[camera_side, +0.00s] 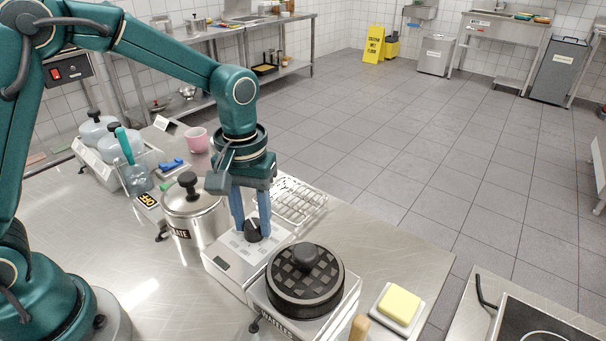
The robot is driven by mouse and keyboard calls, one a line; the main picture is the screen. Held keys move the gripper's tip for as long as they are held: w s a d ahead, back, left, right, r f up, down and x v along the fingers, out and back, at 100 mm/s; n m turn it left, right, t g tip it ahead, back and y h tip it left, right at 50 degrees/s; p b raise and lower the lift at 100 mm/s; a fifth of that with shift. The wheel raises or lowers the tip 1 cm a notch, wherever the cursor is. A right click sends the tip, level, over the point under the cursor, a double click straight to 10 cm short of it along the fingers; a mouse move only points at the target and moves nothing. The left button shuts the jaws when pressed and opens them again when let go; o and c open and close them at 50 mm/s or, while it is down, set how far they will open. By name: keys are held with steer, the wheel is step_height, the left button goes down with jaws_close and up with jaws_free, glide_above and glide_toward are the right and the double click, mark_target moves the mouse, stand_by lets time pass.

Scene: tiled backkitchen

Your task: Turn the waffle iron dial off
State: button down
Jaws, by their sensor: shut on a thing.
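The waffle iron (305,279) has a round dark lid with a grid pattern and a knob on top, and stands on a pale base labelled waffles at the front of the steel counter. A pale control box (236,263) with small markings stands just left of it. A black dial (253,232) sits on the box's upper part. My gripper (252,229) points straight down over the box, with its two blue fingers shut on the dial, one on each side. The fingers partly hide the dial, and I cannot read its setting.
A steel pot (194,212) with a lid stands left of the box. A wire rack (297,203) lies behind it. A yellow sponge (399,305) sits on a white dish to the right. A pink cup (197,140) stands farther back. Bare counter lies at the right edge.

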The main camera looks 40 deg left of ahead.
mark_target(253, 223)
steer(key=shift+c, duration=2.4)
jaws_free()
steer(key=shift+r, duration=2.6)
